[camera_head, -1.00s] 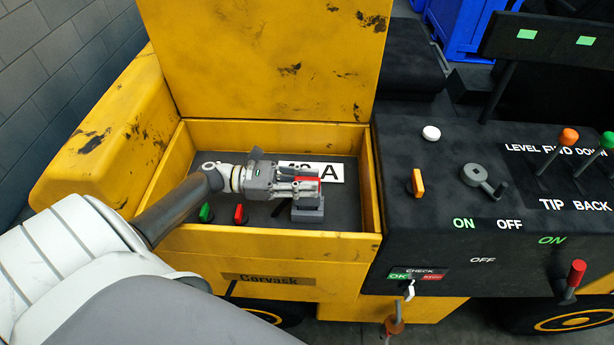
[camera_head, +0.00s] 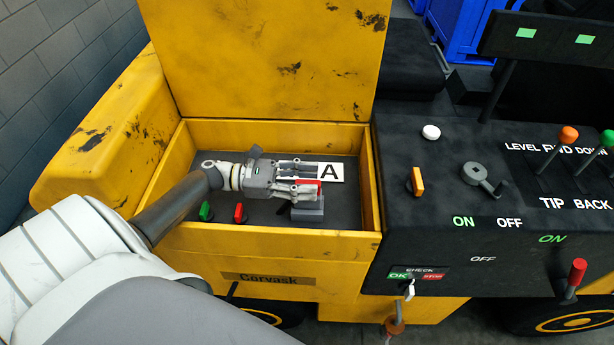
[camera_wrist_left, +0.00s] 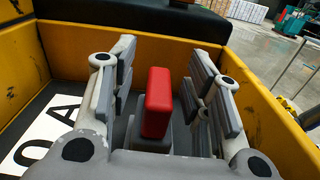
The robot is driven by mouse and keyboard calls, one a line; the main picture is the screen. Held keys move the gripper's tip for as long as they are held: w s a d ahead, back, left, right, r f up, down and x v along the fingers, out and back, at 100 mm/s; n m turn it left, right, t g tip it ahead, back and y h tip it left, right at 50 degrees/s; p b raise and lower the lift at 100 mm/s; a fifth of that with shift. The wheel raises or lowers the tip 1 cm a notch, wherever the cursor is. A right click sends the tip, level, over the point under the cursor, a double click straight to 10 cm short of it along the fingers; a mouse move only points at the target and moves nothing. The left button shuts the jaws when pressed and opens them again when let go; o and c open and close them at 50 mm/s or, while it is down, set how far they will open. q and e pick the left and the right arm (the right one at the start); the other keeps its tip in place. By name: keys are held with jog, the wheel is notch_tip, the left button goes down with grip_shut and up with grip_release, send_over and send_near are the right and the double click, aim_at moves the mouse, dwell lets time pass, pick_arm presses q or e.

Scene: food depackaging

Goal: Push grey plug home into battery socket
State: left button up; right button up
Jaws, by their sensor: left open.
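A grey block (camera_head: 308,212) stands on the dark floor of the yellow battery compartment (camera_head: 270,241), near its right front. An upright red piece (camera_wrist_left: 158,103) rises from a grey base (camera_wrist_left: 150,140) in the left wrist view. I cannot tell where the plug ends and the socket begins, or how deep the plug sits. My right gripper is out of view.
A white label with a black A (camera_head: 329,172) lies behind the gripper. Green (camera_head: 206,211) and red (camera_head: 239,213) switches stand at the front left. The compartment's walls enclose the arm; the raised yellow lid (camera_head: 270,60) stands behind. A black control panel (camera_head: 450,260) is on the right.

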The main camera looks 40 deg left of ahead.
pick_arm(q)
jog(key=shift+s+d+f+n, duration=0.15)
jog(key=shift+s+d+f, duration=0.1)
jog(key=shift+f, duration=0.35)
jog(key=shift+s+d+f+n, duration=0.15)
jog(key=shift+s+d+f, duration=0.05)
jog(key=shift+f, duration=0.35)
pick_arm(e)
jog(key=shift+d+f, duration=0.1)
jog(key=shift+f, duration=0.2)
pick_arm(q)
jog(key=shift+s+a+r, duration=0.1)
jog(key=shift+a, duration=0.35)
jog(key=shift+s+a+r, duration=0.1)
jog(key=shift+a, duration=0.3)
jog(key=r+v, duration=0.1)
jog(key=v, duration=0.6)
jog(key=shift+w+r, duration=0.2)
jog(key=shift+w, duration=0.05)
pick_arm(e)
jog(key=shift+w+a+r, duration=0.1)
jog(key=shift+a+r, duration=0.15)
pick_arm(q)
jog(key=shift+a+r, duration=0.1)
jog(key=shift+a, duration=0.1)
jog(key=shift+w+d+r+p, duration=0.1)
jog(key=shift+w+r+p, duration=0.05)
jog(key=shift+p, duration=0.15)
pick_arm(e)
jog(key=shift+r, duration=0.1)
